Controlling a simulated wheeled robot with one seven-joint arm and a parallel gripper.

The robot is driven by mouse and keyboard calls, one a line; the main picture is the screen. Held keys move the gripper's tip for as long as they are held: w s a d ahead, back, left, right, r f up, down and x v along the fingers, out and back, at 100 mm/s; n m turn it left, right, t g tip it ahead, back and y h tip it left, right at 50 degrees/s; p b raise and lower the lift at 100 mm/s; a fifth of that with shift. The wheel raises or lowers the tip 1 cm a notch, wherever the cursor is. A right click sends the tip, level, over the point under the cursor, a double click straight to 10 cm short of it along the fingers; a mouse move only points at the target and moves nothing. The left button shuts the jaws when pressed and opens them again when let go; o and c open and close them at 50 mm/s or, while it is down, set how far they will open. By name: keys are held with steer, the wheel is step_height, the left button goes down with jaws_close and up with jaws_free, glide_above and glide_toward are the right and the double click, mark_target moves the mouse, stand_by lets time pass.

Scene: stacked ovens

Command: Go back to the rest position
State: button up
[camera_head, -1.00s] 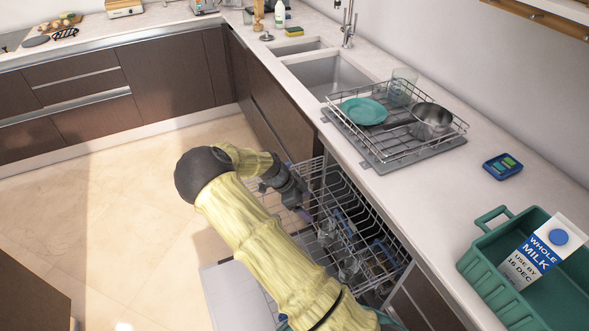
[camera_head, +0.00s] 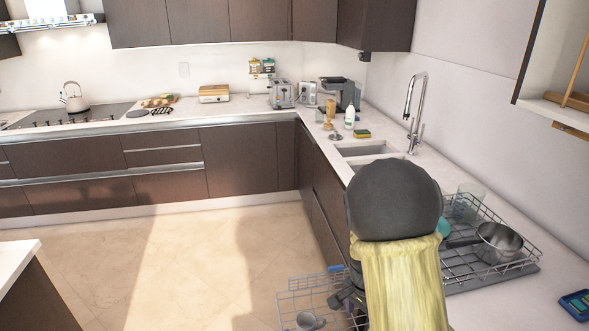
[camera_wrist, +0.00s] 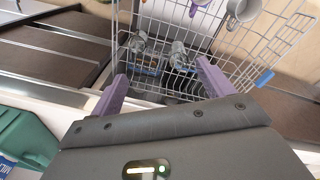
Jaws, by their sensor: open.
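My gripper (camera_wrist: 161,82) shows two purple fingers spread apart with nothing between them. In the wrist view it faces a pulled-out wire dishwasher rack (camera_wrist: 275,58) holding several glasses and cups. In the head view my arm, with a yellow sleeve and a dark round joint, rises at the lower right. It hides most of my gripper, whose dark body partly shows beside the rack (camera_head: 290,297). A grey cup (camera_head: 308,321) sits in that rack at the bottom edge.
A wire dish rack (camera_head: 520,266) with a metal pot (camera_head: 498,242) and a glass (camera_head: 468,202) stands on the right counter behind my arm. The tap (camera_head: 416,112) rises by the sink. A green crate (camera_wrist: 25,138) shows in the wrist view. Floor at left is clear.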

steer(key=s+a+r+n+t+y+p, duration=0.1)
steer(key=s+r+n+t+p, duration=0.1)
steer(key=s+r+n, duration=0.8)
steer(key=shift+a+r+t, duration=0.4)
steer(key=shift+r, duration=0.3)
steer(key=shift+s, duration=0.1)
